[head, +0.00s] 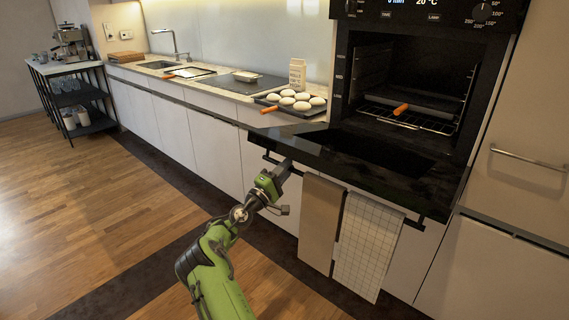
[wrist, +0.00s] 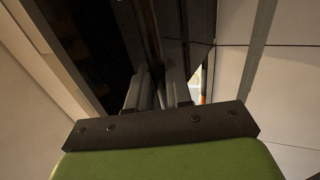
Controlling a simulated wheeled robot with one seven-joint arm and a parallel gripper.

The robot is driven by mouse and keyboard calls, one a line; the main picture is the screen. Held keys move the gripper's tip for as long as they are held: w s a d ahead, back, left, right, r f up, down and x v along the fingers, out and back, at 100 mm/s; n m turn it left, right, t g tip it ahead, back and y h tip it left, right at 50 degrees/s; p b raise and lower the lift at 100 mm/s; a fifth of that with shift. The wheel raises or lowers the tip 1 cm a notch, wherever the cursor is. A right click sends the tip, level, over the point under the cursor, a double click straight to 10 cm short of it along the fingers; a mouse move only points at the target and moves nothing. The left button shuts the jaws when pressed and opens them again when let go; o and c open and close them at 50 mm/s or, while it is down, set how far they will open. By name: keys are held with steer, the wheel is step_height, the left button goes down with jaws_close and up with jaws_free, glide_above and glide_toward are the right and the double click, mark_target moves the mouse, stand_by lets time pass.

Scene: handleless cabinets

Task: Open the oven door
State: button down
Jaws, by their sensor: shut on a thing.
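The oven door (head: 385,160) is swung down and lies about level in front of the oven cavity (head: 415,80), which stands open. A dark bar handle (head: 420,221) runs along the door's front edge. My gripper (head: 287,165) is shut on the handle near its left end, left of two hanging towels. In the wrist view, the fingers of my gripper (wrist: 157,88) reach up to a dark edge; their exact contact with the bar is hard to see there.
A beige towel (head: 320,222) and a checked towel (head: 368,245) hang from the handle. An oven rack (head: 425,122) with an orange-handled item is inside. A tray of buns (head: 290,102) sits on the counter at left. The wooden floor at left is clear.

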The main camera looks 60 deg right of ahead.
steer(key=shift+s+d+f, duration=0.15)
steer(key=shift+f, duration=0.3)
steer(key=c, duration=1.4)
jaws_free()
steer(key=shift+o, duration=1.2)
steer(key=shift+d+f, duration=0.1)
steer(key=shift+d, duration=0.2)
steer(key=shift+a, duration=0.1)
steer(key=shift+a, duration=0.1)
steer(key=p+v, duration=0.3)
steer(key=v, duration=1.2)
steer(key=shift+a, duration=0.3)
